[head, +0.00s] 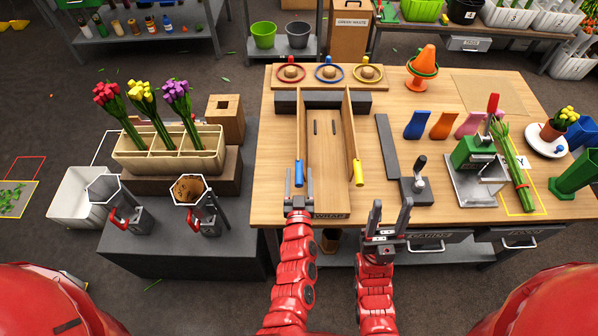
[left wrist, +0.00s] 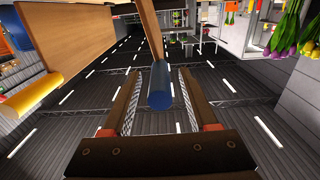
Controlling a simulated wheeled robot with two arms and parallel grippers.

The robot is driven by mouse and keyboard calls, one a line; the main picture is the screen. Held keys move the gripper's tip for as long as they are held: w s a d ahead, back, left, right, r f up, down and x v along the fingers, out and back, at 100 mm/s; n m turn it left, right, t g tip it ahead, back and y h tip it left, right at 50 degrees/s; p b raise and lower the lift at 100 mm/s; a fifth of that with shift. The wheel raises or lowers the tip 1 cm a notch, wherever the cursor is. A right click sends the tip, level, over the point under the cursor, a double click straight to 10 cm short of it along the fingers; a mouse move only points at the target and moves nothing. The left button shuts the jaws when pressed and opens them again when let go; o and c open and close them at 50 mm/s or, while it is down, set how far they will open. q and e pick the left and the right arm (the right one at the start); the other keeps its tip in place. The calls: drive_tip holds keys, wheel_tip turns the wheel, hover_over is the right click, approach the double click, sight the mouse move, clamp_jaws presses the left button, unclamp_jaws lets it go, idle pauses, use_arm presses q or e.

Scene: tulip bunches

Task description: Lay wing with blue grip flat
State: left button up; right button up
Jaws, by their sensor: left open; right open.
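The wing with the blue grip (head: 301,122) stands up on edge along the left side of the WRAP board (head: 328,160). Its blue grip (head: 299,173) sticks out at the near end. My left gripper (head: 299,177) is open at that grip, with one finger on each side. In the left wrist view the blue grip (left wrist: 159,88) shows between the open fingers, with gaps beside it. The other wing (head: 352,130), with a yellow grip (head: 359,173), also stands upright on the board's right side. My right gripper (head: 391,211) is open and empty near the table's front edge.
A dark bar (head: 322,102) lies behind the wings. A dark flat tool with a lever (head: 414,182) lies to the right, near a green device (head: 474,160). A planter with tulip bunches (head: 168,155) stands on the left bench. Bare tabletop (head: 276,150) lies left of the board.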

use_arm(q)
drive_tip(key=shift+w, duration=1.3)
clamp_jaws()
idle(0.5)
